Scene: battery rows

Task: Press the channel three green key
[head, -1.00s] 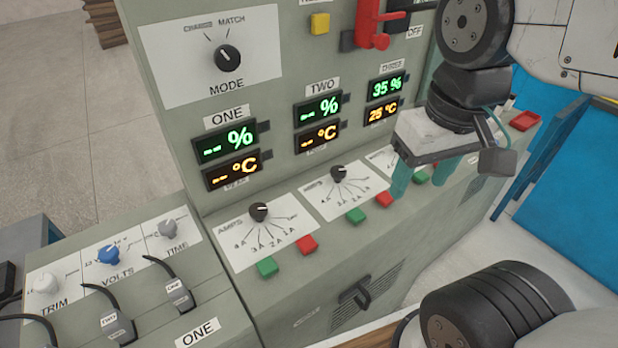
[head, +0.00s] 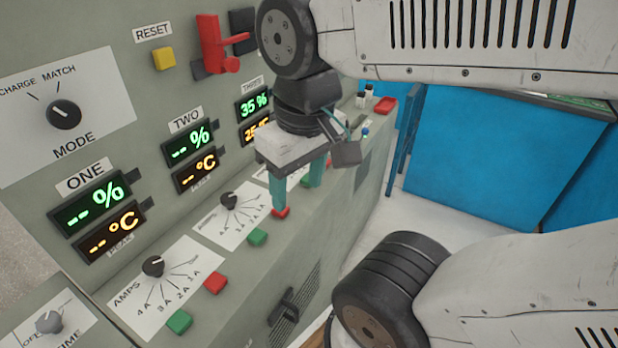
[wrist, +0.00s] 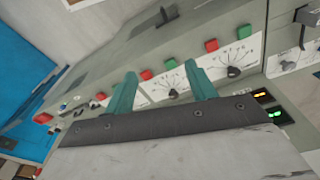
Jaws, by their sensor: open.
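The channel three green key (head: 305,181) shows only as a small green patch between my gripper's fingers in the head view. In the wrist view I cannot make it out; the left finger covers that part of the row. My gripper (head: 297,197) points down over the sloped key panel, with its teal fingers apart and nothing between them. In the head view its near finger overlaps the channel two red key (head: 281,212); I cannot tell if they touch. The wrist view shows both fingers (wrist: 161,69) across the key row. The channel three display (head: 254,104) reads 35 %.
The channel two green key (head: 257,238), channel one red key (head: 215,283) and channel one green key (head: 179,321) lie nearer. Amps dials (head: 229,200) stand up behind the keys. A red lever (head: 216,45) juts from the upright panel. Blue panels (head: 480,150) stand at right.

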